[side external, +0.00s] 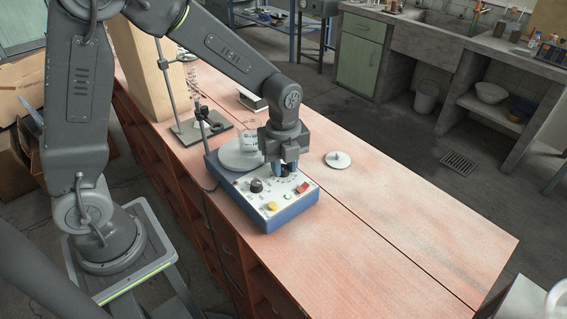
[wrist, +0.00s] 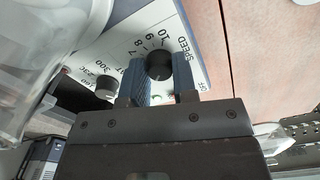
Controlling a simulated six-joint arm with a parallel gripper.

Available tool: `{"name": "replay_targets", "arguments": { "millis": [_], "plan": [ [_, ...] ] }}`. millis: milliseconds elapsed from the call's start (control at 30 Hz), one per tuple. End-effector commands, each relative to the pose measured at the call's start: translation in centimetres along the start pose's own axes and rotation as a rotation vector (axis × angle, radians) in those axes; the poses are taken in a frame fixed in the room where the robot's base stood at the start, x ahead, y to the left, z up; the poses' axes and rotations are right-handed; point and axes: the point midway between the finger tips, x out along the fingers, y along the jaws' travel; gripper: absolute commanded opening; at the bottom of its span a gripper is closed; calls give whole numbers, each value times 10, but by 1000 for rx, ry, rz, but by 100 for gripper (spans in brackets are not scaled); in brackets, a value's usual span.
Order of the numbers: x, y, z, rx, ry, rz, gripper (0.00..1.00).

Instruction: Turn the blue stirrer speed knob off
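The stirrer (side external: 290,213) is a blue box with a white sloping control panel on the bench. In the wrist view its dark speed knob (wrist: 158,66) sits beside the word SPEED and a scale with numbers up to 10. My gripper (side external: 281,173) is lowered onto the panel, and its blue fingers hide the speed knob in the side view. In the wrist view the fingers (wrist: 161,72) stand apart, one on each side of the knob. I cannot tell whether they touch it. The knob's pointer setting is not clear.
A second dark knob (side external: 256,185), a yellow button (side external: 272,206) and a red switch (side external: 302,188) are close by on the panel. A clear vessel (wrist: 25,60) stands left in the wrist view. A white disc (side external: 337,160) lies right of the stirrer. The bench's right end is clear.

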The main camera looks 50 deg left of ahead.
Motion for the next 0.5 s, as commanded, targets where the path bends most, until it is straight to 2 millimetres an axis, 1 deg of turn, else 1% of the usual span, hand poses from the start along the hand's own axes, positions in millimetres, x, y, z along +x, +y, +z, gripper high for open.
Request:
{"name": "replay_targets", "arguments": {
  "millis": [33,200,267,500],
  "plan": [
    [0,0,0,0,0,0,19],
    [0,0,0,0,0,0,3],
    [0,0,0,-4,0,0,3],
    [0,0,0,-125,1,0,3]
  ]
}}
